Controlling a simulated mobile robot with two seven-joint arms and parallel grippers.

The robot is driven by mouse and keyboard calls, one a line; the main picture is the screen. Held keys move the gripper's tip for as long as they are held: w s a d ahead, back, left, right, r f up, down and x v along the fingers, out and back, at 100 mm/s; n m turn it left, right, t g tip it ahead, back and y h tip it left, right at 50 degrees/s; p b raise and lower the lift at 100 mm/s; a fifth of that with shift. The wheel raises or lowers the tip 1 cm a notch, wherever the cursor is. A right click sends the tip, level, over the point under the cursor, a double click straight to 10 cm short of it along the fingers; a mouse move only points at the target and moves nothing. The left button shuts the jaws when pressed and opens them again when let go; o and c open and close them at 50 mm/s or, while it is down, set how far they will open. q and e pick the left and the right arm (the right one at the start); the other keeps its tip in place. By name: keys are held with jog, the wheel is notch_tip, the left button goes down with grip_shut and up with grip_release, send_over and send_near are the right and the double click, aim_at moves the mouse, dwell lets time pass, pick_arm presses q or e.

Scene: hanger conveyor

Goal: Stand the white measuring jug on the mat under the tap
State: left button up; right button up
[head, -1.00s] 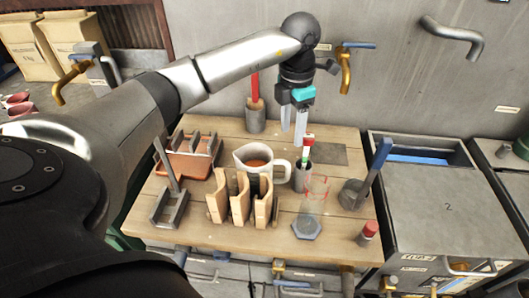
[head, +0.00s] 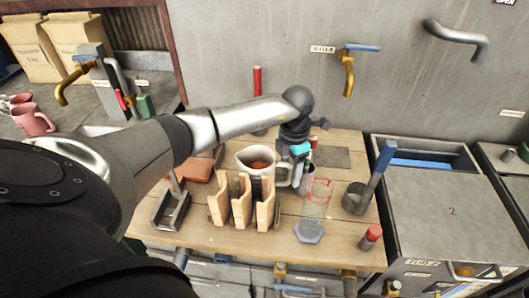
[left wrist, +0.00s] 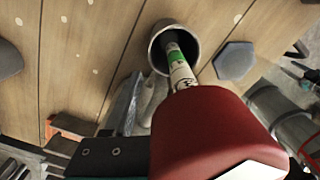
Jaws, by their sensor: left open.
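The white measuring jug (head: 243,163), with orange-brown contents, stands upright on the wooden table in the head view. Its handle is on the right side, partly hidden by my left gripper (head: 298,178). My left gripper is open and low at the handle; I cannot tell whether the handle is between its fingers. The left wrist view shows the pale handle (left wrist: 151,101) beside the grey fingers. The dark mat (head: 332,157) lies flat at the table's back right, below and in front of the brass tap (head: 348,77) with a blue lever. My right gripper is not in view.
A metal cup (left wrist: 160,48) holding a red-capped stick (left wrist: 210,125) stands close beside my left gripper.

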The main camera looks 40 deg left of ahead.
pick_arm(q)
grip_shut()
dwell(0.4)
dwell(1.0)
